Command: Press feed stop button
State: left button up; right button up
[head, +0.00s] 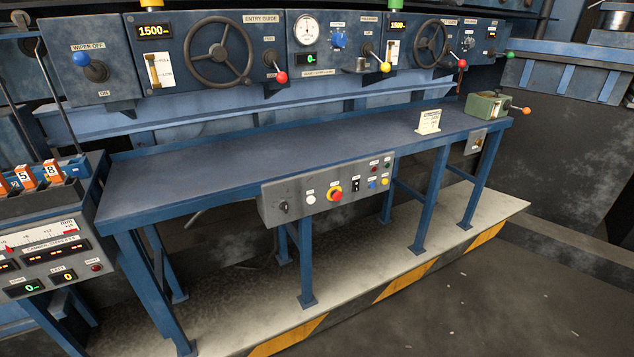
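A grey control box (327,190) is mounted on the front edge of the blue bench. It carries a dark rotary switch (284,208), a white button (311,199), a red mushroom button on a yellow ring (335,194), a black switch (356,185) and several small red, green, blue and yellow buttons or lamps at its right end. The labels on this box are too small to read, so I cannot tell which one is feed stop. Neither of my grippers is in view, and nothing touches the box.
The blue bench top (250,158) is mostly clear, with a white sign (429,121) and a green vise-like device (487,105) at its right. Panels with handwheels (218,52) and levers stand behind. A console (50,250) is at left. A striped platform edge (400,285) borders the floor.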

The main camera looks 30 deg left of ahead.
aim_at(337, 195)
jog(key=i+l+u, duration=0.2)
jog(key=i+u, duration=0.2)
jog(key=i+l+u, duration=0.55)
jog(key=l+u, duration=0.25)
jog(key=i+l+u, duration=0.25)
jog(key=u, duration=0.2)
jog(key=l, duration=0.1)
